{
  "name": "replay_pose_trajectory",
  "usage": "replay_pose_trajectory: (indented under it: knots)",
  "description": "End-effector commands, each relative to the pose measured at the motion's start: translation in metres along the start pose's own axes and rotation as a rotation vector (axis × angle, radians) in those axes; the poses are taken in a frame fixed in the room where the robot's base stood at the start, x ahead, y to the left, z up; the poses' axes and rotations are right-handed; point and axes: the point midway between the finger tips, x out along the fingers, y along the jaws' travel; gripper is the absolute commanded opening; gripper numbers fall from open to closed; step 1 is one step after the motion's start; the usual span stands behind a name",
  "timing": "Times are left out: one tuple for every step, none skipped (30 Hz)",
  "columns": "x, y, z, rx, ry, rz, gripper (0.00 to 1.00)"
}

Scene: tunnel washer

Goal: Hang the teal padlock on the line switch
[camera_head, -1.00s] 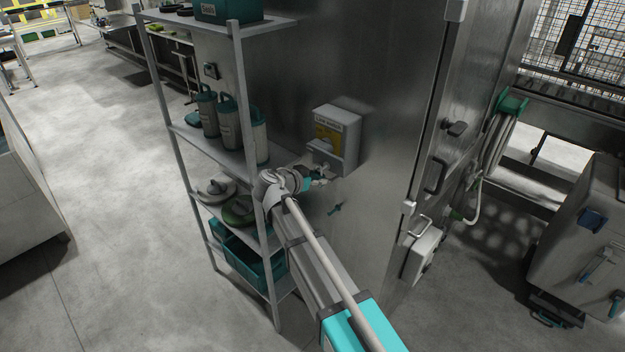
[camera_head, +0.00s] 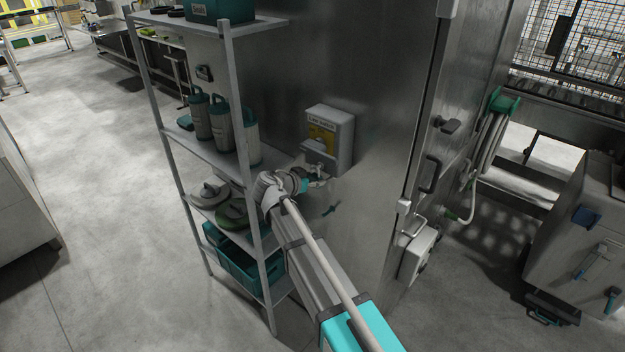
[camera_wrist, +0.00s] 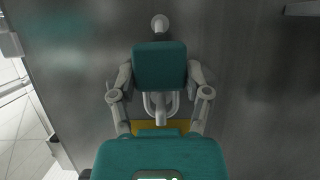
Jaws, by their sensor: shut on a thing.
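The teal padlock (camera_wrist: 160,65) sits between the two fingers of my gripper (camera_wrist: 160,78) in the wrist view. My gripper is shut on the padlock's body. A grey loop, apparently its shackle, shows below the body in that view, in front of a yellow patch. The line switch is a grey box (camera_head: 343,143) with a yellow plate, mounted on the steel wall. In the head view my gripper (camera_head: 318,181) is just below the box, close to the wall. The padlock cannot be made out clearly there, and whether the shackle touches the switch cannot be told.
A metal shelf rack (camera_head: 205,150) with teal-topped canisters (camera_head: 221,122), round lidded items and a teal crate (camera_head: 243,268) stands left of my arm. A small teal fitting (camera_head: 330,210) is on the wall below. Floor at left is clear.

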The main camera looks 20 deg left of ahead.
Motion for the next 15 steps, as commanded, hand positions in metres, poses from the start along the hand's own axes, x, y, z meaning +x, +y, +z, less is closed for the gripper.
replay_pose_trajectory:
  knots:
    - [0.0,0.0001,-0.0002,0.0,0.0,0.0,0.1]
    - [0.0001,0.0001,-0.0002,0.0,0.0,0.0,0.1]
    - [0.0001,0.0001,-0.0002,0.0,0.0,0.0,0.1]
    - [0.0001,0.0001,-0.0002,0.0,0.0,0.0,0.1]
    - [0.0001,0.0001,-0.0002,0.0,0.0,0.0,0.1]
    - [0.0001,0.0001,-0.0002,0.0,0.0,0.0,0.1]
    - [0.0001,0.0002,-0.0002,0.0,0.0,0.0,0.1]
    - [0.0001,0.0002,-0.0002,0.0,0.0,0.0,0.1]
    - [0.0001,0.0002,-0.0002,0.0,0.0,0.0,0.1]
    - [0.0001,0.0002,-0.0002,0.0,0.0,0.0,0.1]
    - [0.0001,0.0002,-0.0002,0.0,0.0,0.0,0.66]
    - [0.0002,0.0002,-0.0002,0.0,0.0,0.0,0.73]
    - [0.0002,0.0002,-0.0002,0.0,0.0,0.0,0.79]
    - [0.0002,0.0002,-0.0002,0.0,0.0,0.001,0.84]
    - [0.0002,0.0003,-0.0002,0.0,0.0,0.001,0.92]
